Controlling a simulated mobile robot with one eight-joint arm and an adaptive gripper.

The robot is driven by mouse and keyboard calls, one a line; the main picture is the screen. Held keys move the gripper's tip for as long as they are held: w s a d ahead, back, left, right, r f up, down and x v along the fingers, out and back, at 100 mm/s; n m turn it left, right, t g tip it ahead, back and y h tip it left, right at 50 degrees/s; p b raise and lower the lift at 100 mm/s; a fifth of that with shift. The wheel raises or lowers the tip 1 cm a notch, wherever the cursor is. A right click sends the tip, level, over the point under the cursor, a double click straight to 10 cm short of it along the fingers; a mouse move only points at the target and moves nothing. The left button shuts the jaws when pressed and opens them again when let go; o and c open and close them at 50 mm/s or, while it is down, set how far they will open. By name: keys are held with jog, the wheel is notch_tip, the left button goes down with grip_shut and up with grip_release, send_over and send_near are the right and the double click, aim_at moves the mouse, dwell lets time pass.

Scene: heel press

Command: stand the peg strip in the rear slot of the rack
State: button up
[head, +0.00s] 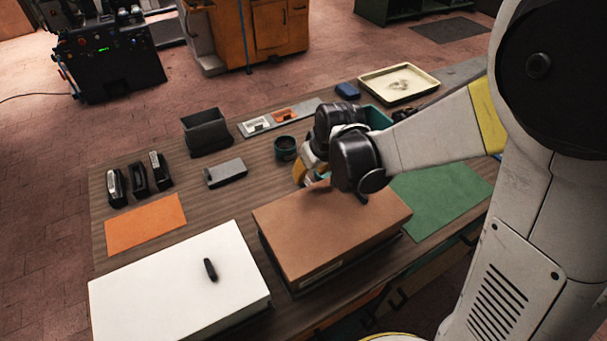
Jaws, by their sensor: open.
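My gripper (307,172) is at the far edge of the brown box (335,225), low beside it, largely hidden behind my own wrist. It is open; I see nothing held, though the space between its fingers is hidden. I cannot identify the peg strip or the rack for certain. A flat grey plate (303,107) at the back carries a white piece (257,124) and an orange piece (285,115), both lying low on it. A dark open-topped bin (206,132) stands to its left. A teal container (377,118) is partly hidden behind my wrist.
A dark cup (286,148) and a grey block (225,173) stand near my gripper. Several black holders (138,180) stand at left, behind an orange mat (146,222). A white box (180,285), green mat (440,195), cream tray (399,84) and blue block (347,90) take other room.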

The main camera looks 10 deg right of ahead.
aim_at(308, 183)
jog(key=b+x, duration=0.2)
jog(key=x, duration=0.5)
jog(key=shift+s+d+f+b, duration=0.15)
jog(key=shift+s+d+b, duration=0.05)
jog(key=shift+b, duration=0.1)
jog(key=shift+f, duration=0.15)
dwell(0.5)
grip_shut()
